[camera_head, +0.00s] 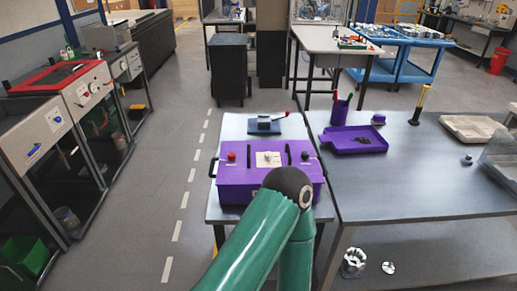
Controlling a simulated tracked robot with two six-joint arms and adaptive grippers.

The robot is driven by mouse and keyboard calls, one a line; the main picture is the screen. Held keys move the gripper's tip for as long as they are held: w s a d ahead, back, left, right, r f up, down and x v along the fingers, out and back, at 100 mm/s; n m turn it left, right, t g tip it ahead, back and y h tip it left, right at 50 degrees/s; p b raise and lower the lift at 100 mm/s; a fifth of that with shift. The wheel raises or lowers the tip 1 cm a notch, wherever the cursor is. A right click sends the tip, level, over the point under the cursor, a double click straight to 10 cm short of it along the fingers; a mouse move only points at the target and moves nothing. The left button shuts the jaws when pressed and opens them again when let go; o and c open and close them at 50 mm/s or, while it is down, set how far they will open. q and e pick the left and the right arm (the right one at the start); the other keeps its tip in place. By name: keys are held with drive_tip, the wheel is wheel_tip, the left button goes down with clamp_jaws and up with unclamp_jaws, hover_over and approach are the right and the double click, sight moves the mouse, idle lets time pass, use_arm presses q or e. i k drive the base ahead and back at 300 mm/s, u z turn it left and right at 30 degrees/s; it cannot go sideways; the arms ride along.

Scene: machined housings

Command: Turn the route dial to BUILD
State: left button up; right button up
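A purple box (238,183) stands on a small grey table in front of me. A pale square plate with a small dial (268,158) sits in the middle of its top. I take this to be the route dial, but its lettering and pointer are too small to read. Black slots lie between the knobs and the plate. My green arm with its dark joint covers part of the box's front right. Neither of my grippers shows.
A blue-grey device with a red-tipped lever (264,124) sits behind the box. A long grey table (420,180) at the right carries a purple tray (352,148), a purple cup (339,113) and a beige tray (470,128). Machine benches line the left; the floor between is clear.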

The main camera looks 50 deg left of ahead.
sight(268, 155)
drive_tip(key=u, duration=2.4)
drive_tip(key=k, duration=0.1)
drive_tip(key=z, duration=1.4)
